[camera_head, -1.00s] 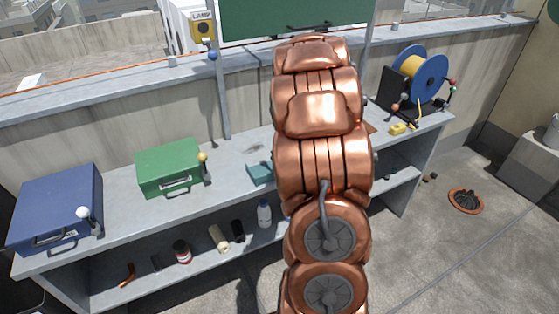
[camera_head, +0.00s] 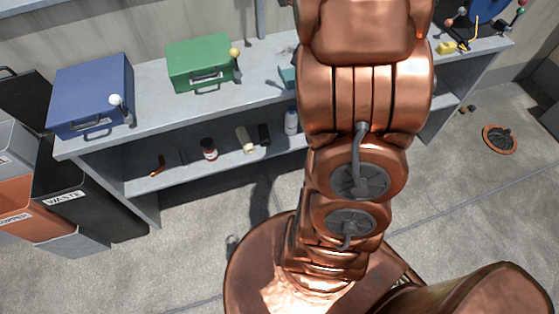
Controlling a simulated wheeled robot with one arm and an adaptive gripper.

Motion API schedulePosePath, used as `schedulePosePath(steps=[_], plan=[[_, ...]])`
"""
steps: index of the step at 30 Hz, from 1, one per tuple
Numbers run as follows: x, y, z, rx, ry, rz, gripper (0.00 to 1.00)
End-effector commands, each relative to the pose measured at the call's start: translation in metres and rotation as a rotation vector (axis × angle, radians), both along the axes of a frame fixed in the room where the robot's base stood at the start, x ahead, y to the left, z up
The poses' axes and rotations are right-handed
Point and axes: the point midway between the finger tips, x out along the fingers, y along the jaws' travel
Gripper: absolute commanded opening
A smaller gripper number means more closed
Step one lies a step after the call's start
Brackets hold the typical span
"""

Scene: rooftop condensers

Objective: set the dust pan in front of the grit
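A small teal object (camera_head: 288,77), which may be the dust pan, lies on the grey workbench top (camera_head: 262,64). My copper-coloured arm partly covers it on its right side. I cannot make out the grit clearly; faint dark marks show on the bench behind the teal object, too small to tell. My gripper is out of the picture, so I cannot see what it holds or where it is.
A blue case (camera_head: 90,95) and a green case (camera_head: 200,60) stand on the bench. The lower shelf holds an orange bent pipe (camera_head: 157,166), a dark jar (camera_head: 208,149) and a white bottle (camera_head: 291,121). Waste bins (camera_head: 75,190) stand left; an orange-rimmed floor drain (camera_head: 500,139) lies right.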

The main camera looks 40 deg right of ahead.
Motion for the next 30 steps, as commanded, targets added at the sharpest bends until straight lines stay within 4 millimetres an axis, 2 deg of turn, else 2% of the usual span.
schedulePosePath(steps=[1,6,11,15,21,27,30], plan=[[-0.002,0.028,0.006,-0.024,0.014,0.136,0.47],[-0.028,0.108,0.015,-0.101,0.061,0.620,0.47],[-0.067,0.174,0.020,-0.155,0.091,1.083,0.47],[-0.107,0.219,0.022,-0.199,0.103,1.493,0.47],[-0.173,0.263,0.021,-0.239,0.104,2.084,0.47],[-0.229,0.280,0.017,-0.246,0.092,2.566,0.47],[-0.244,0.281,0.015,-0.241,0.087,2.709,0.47]])
